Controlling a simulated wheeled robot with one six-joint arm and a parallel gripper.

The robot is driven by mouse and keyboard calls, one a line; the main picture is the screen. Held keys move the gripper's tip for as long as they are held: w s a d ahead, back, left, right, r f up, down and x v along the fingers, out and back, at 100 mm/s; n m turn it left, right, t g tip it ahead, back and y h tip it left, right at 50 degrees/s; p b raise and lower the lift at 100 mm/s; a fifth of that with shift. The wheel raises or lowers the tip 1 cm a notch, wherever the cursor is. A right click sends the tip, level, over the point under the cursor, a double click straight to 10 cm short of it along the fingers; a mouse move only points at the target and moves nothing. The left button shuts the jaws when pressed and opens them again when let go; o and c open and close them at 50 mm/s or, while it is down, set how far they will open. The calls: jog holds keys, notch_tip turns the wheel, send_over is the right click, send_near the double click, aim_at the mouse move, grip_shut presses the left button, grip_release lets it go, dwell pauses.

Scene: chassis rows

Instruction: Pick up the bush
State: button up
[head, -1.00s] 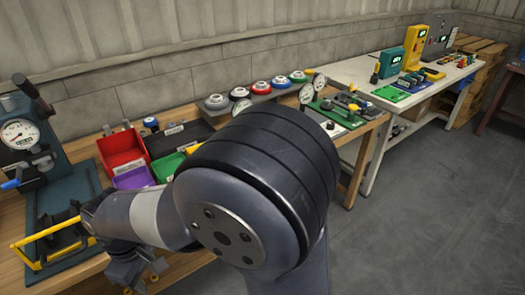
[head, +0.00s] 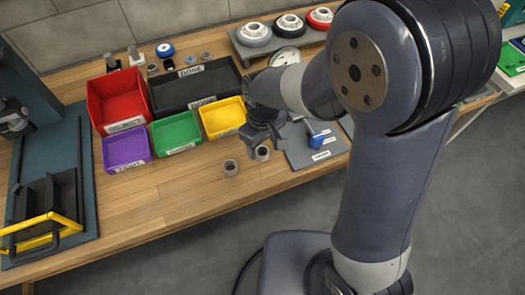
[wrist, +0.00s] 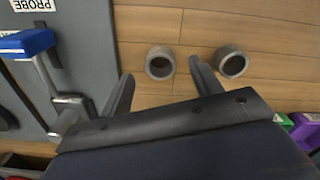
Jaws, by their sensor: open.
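Two grey ring-shaped bushes stand on the wooden bench in front of the small bins: a left one (head: 230,170) and a right one (head: 263,155), partly behind my gripper in the head view. My gripper (head: 266,138) is over the bench by the right bush. In the wrist view my gripper (wrist: 161,70) is open and empty, its two fingers spread. The right bush (wrist: 160,75) appears between the fingertips there, and the left bush (wrist: 234,73) lies outside the right-hand finger. I cannot tell the height of the fingertips above the bench.
Red (head: 115,95), purple (head: 126,151), green (head: 175,132) and yellow (head: 222,118) bins and a black tray (head: 193,87) stand behind. A grey plate with a blue-topped tool (head: 318,139) is just right of my gripper.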

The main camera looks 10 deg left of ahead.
aim_at(262, 150)
jog(key=shift+w+a+f, duration=0.1)
jog(key=shift+w+f, duration=0.05)
jog(key=shift+f, duration=1.65)
jog(key=shift+c, duration=0.3)
jog(key=c, duration=1.1)
